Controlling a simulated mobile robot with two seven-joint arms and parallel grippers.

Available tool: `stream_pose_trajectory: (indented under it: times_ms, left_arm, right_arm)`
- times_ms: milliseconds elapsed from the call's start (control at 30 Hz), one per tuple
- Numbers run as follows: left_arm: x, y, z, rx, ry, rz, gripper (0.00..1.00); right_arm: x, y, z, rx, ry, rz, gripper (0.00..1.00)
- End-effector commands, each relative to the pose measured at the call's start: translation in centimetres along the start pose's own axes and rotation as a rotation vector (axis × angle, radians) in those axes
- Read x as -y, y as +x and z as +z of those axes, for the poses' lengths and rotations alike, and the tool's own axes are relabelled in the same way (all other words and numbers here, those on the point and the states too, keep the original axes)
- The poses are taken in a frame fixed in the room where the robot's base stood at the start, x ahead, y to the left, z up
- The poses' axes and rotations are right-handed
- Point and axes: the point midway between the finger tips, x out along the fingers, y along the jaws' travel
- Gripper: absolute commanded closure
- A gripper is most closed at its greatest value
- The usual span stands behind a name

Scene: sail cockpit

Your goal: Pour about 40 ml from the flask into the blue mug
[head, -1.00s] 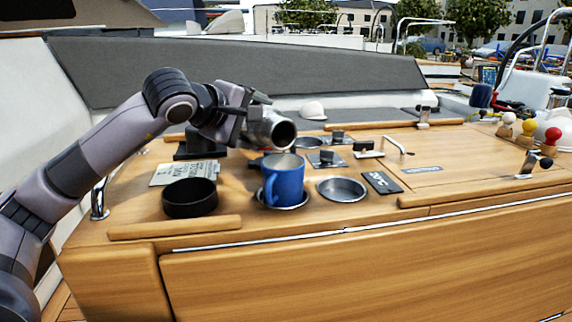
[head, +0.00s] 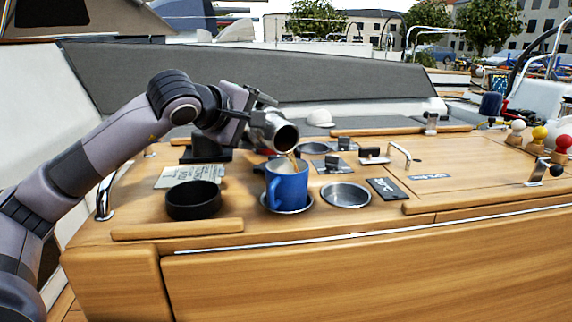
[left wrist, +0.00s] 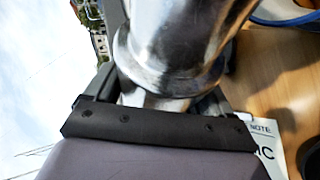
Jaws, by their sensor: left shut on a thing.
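The blue mug (head: 287,187) stands upright in a round metal recess on the wooden cockpit table, its handle toward the front left. My left gripper (head: 250,112) is shut on the shiny metal flask (head: 274,132). The flask is tilted with its mouth down to the right, above the mug. A thin brown stream runs from its mouth toward the mug's opening. In the left wrist view the flask (left wrist: 180,45) fills the space between the fingers, and a piece of the mug's blue rim shows at the top right. The liquid level in the mug cannot be made out.
A black round holder (head: 193,200) stands left of the mug, with a printed card (head: 190,176) behind it. An empty metal cup recess (head: 345,194) lies to the right. Small fittings and a dark label (head: 386,189) lie beyond. Wooden rails edge the table.

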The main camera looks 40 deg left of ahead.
Motion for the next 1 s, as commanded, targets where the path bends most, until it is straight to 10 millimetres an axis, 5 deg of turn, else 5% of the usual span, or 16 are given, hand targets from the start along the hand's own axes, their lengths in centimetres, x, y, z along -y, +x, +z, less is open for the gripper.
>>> stream_pose_trajectory:
  times_ms: [1000]
  left_arm:
    - [-0.1, 0.3, -1.1, -0.001, 0.001, 0.006, 0.66]
  right_arm:
    - [-0.1, 0.0, 0.1, 0.002, -0.005, 0.0, 0.0]
